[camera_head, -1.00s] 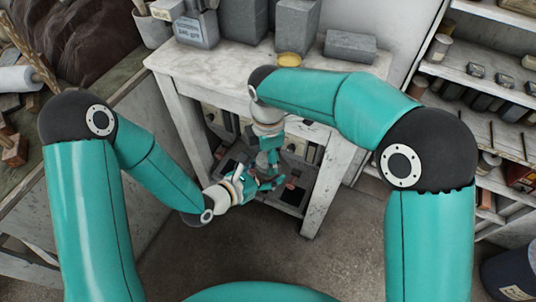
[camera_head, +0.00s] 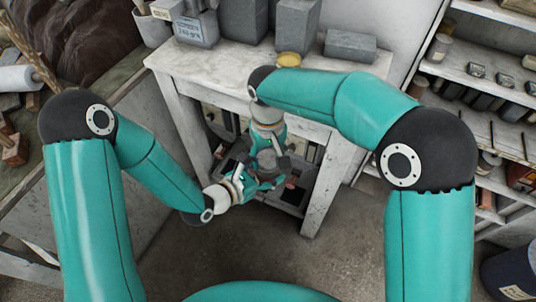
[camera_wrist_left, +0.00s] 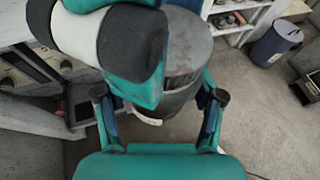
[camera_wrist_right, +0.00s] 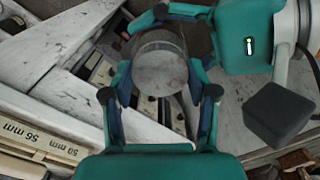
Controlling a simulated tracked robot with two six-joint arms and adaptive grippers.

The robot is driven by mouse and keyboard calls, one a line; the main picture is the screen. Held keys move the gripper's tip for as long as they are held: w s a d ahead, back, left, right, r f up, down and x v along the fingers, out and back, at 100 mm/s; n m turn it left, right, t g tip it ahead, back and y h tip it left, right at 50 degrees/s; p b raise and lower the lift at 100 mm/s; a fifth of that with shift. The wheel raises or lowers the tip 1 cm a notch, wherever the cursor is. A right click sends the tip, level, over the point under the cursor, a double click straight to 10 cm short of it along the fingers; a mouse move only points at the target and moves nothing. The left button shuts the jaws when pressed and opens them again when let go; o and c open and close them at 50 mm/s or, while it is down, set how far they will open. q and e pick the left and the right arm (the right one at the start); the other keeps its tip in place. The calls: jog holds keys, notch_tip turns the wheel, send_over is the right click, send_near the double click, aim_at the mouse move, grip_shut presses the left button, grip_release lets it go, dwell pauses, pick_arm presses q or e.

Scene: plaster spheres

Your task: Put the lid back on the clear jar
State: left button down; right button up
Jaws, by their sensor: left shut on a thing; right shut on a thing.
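The clear jar (camera_wrist_right: 160,72) is a glassy cylinder with a round grey end, between the two grippers in front of the table; its round end also shows in the left wrist view (camera_wrist_left: 187,50). My right gripper (camera_head: 268,150) is shut on the jar, its fingers at both sides. My left gripper (camera_head: 262,182) comes in from the lower left and is also shut on the jar. The fingers hide parts of its wall. A round brass-coloured piece (camera_head: 289,60), which looks like the lid, lies near the table's front edge.
The white worn table (camera_head: 240,72) carries grey blocks (camera_head: 350,45) and a labelled grey box (camera_head: 196,30) at the back. Shelves (camera_head: 490,70) stand at the right. A dark bin (camera_head: 510,275) is at the lower right. The floor in front is open.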

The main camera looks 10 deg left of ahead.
jog(key=o, duration=1.3)
jog(key=shift+r, duration=0.1)
jog(key=shift+r, duration=2.25)
jog(key=shift+c, duration=1.4)
jog(key=n, duration=0.1)
jog(key=r+n, duration=0.1)
jog(key=n, duration=0.2)
jog(key=shift+w+r+n, duration=0.1)
jog(key=shift+r+n, duration=0.2)
jog(key=shift+r, duration=0.05)
jog(key=n, duration=0.2)
jog(key=r+n, duration=0.1)
jog(key=n, duration=0.1)
jog(key=shift+r, duration=0.3)
